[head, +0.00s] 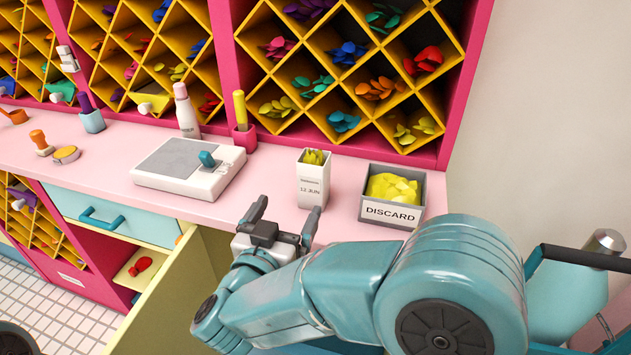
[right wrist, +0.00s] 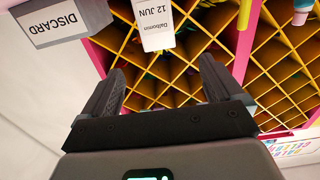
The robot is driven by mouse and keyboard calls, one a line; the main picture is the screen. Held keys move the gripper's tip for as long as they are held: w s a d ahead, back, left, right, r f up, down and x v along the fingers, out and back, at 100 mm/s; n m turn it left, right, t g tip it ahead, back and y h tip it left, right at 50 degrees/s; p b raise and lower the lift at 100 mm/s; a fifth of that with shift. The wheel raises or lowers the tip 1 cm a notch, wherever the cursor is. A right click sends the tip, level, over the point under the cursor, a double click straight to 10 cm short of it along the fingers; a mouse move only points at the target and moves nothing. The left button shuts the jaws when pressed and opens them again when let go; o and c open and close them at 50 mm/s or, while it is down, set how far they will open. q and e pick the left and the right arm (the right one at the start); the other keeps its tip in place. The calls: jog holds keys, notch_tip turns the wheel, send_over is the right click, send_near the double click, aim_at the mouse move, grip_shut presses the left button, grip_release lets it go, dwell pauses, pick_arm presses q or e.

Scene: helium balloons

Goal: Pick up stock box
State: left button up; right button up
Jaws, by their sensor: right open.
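A narrow white box (head: 313,182) with a printed label reading 12 JUN stands upright on the pink counter (head: 265,173), with yellow-green balloons at its top. It looks like the stock box. It also shows upside down in the right wrist view (right wrist: 154,26), ahead of the fingers and roughly between their lines. My right gripper (head: 285,217) is open and empty at the counter's front edge, short of the box and not touching it. Its two dark fingers also show spread in the right wrist view (right wrist: 160,75). My left gripper is not visible.
A grey DISCARD bin (head: 391,213) of yellow balloons stands close right of the box. A white device (head: 186,168) with a teal lever lies to the left. Diamond-shaped shelves (head: 345,60) of coloured balloons rise behind. An open cabinet door (head: 160,290) hangs below the counter.

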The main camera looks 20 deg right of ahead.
aim_at(310, 170)
jog(key=p+x, duration=0.1)
jog(key=x, duration=0.8)
jog(key=shift+w+d+r, duration=0.1)
jog(key=shift+d+r, duration=0.05)
jog(key=shift+d, duration=0.15)
jog(key=p+x, duration=0.1)
jog(key=x, duration=0.5)
jog(key=shift+w, duration=0.15)
jog(key=c, duration=1.5)
notch_tip(310, 170, up, 20)
jog(key=p, duration=0.2)
jog(key=shift+p, duration=0.4)
